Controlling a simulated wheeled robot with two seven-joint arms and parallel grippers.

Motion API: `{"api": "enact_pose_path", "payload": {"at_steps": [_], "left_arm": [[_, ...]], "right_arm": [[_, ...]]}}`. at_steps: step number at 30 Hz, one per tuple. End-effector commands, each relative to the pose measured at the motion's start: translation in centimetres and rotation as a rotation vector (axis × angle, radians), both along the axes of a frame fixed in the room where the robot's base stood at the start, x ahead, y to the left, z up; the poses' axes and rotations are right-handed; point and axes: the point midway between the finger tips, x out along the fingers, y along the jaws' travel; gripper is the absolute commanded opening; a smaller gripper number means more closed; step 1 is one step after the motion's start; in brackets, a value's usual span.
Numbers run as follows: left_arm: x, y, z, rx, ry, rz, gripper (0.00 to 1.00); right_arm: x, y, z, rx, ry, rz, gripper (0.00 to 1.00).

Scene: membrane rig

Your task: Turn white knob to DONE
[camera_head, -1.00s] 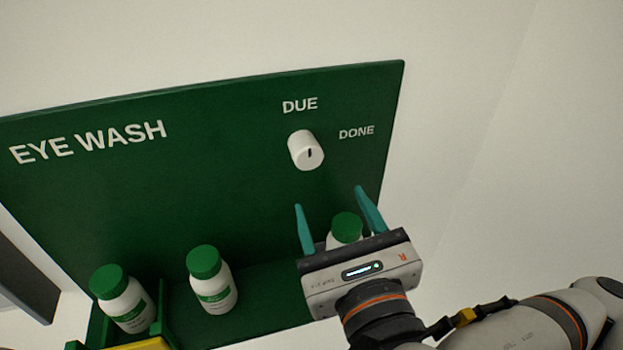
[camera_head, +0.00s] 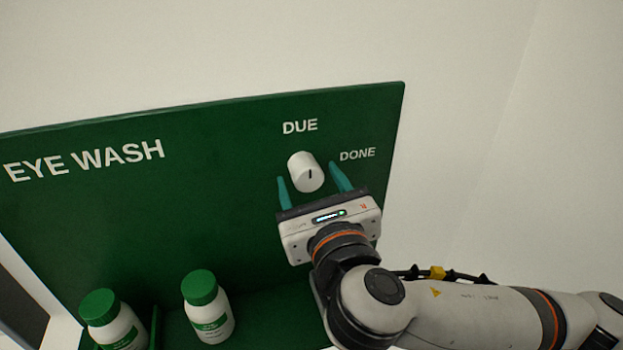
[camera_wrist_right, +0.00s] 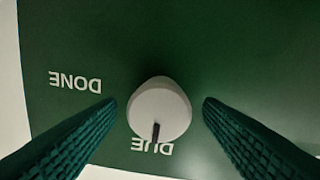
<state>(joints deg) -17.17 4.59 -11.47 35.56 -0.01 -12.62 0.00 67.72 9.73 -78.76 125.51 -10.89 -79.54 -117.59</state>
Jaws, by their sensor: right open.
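The white knob (camera_head: 306,172) stands out from the green EYE WASH board, below the word DUE (camera_head: 300,126) and left of the word DONE (camera_head: 357,154). Its dark mark points toward DUE in the right wrist view, where the knob (camera_wrist_right: 159,108) sits between my fingers. My right gripper (camera_head: 309,182) is open, its teal fingertips on either side of the knob's lower part. In the right wrist view a gap shows between the knob and each finger of the gripper (camera_wrist_right: 160,112). My left gripper is not in view.
The green board (camera_head: 150,220) fills the middle of the head view, with a pale wall (camera_head: 480,120) around it. Two white bottles with green caps, one at the left (camera_head: 110,322) and one nearer the middle (camera_head: 208,307), stand on the ledge below.

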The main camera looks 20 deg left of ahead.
Motion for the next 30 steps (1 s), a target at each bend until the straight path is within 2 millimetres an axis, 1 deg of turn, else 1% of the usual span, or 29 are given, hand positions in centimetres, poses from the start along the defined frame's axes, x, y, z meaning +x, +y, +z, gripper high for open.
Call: {"api": "enact_pose_path", "payload": {"at_steps": [6, 8, 12, 14, 15, 23, 30], "left_arm": [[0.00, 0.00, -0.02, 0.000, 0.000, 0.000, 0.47], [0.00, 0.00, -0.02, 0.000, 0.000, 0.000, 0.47], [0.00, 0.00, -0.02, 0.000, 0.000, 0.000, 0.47], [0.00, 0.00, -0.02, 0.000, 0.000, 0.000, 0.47], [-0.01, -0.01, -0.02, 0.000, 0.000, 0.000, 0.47], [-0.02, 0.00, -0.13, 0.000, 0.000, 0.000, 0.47], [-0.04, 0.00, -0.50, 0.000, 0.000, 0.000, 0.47]], "right_arm": [[0.01, 0.02, -0.04, 0.000, 0.000, 0.000, 0.61], [0.00, 0.02, -0.04, 0.000, 0.000, 0.000, 0.51], [-0.01, 0.01, -0.03, 0.000, 0.000, 0.000, 0.28], [0.00, 0.00, -0.03, 0.000, 0.000, 0.000, 0.19], [0.00, 0.00, -0.03, 0.000, 0.000, 0.000, 0.16], [0.00, 0.00, -0.06, 0.028, 0.019, 0.000, 0.17], [0.02, -0.02, -0.12, 0.136, 0.092, 0.000, 0.17]]}}
